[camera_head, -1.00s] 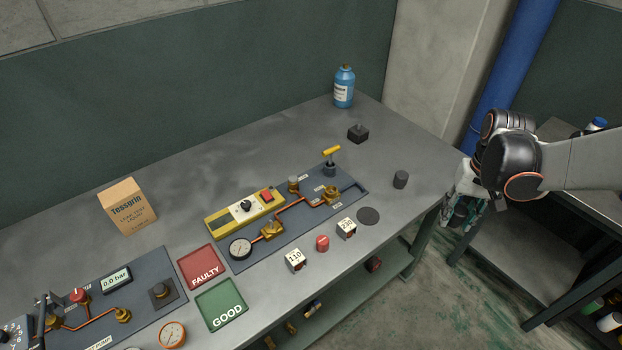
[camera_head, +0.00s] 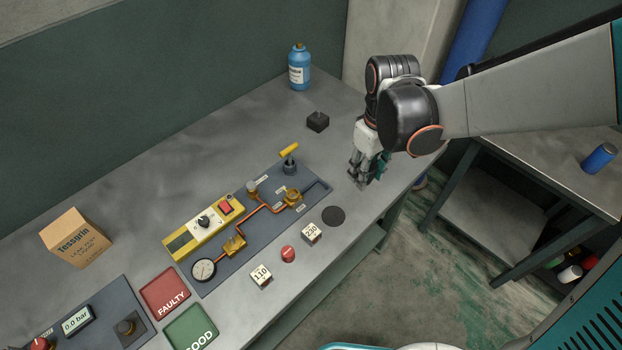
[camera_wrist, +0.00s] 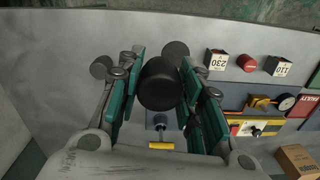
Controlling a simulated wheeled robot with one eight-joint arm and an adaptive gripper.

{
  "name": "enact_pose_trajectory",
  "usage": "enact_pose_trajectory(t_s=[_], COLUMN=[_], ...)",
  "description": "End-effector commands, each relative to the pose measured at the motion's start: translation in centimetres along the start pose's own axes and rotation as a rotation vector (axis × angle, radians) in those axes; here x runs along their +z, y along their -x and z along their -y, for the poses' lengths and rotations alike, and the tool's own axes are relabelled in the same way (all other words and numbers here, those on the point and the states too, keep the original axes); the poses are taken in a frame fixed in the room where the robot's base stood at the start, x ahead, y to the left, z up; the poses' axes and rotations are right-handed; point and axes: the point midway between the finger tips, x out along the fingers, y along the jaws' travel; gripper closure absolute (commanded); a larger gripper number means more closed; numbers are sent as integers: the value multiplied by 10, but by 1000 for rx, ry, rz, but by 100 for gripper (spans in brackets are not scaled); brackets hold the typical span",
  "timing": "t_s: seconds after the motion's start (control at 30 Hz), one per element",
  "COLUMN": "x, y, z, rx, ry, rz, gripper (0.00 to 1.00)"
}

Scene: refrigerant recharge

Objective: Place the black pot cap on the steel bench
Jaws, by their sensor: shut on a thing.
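The black pot cap (camera_wrist: 160,84) is a dark round piece between my gripper's teal-lined fingers in the wrist view. My gripper (camera_head: 362,183) is shut on it and hangs above the right part of the steel bench (camera_head: 215,130). In the head view the fingers hide most of the cap, and the gap to the bench is hard to judge. A flat dark disc (camera_head: 333,216) lies on the bench near the front edge, beside the 230 block (camera_head: 311,233). A dark grey cylinder shows on the bench in the wrist view (camera_wrist: 101,67); my gripper hides it in the head view.
A valve panel with a yellow handle (camera_head: 289,150) lies left of my gripper. A black block (camera_head: 318,121) and a blue bottle (camera_head: 299,68) stand farther back. A second bench (camera_head: 540,165) holds a blue can (camera_head: 599,158). Bare bench surrounds the black block.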

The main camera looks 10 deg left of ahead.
Motion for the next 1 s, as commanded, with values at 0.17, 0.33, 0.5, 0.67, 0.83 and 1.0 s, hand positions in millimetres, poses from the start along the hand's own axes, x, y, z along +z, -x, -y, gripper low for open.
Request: enact_pose_trajectory(t_s=[0.17, 0.33, 0.5, 0.67, 0.83, 1.0], x=[-2, -2, -2, -2, -1, -1], y=[-44, -78, -108, -124, -129, -148], z=[-1, -2, -3, -4, -4, -4], rx=[0, 0, 0, 0, 0, 0], ry=[0, 0, 0, -1, -1, -1], rz=[0, 0, 0, 0, 0, 0], gripper=[90, 90, 90, 90, 90, 90])
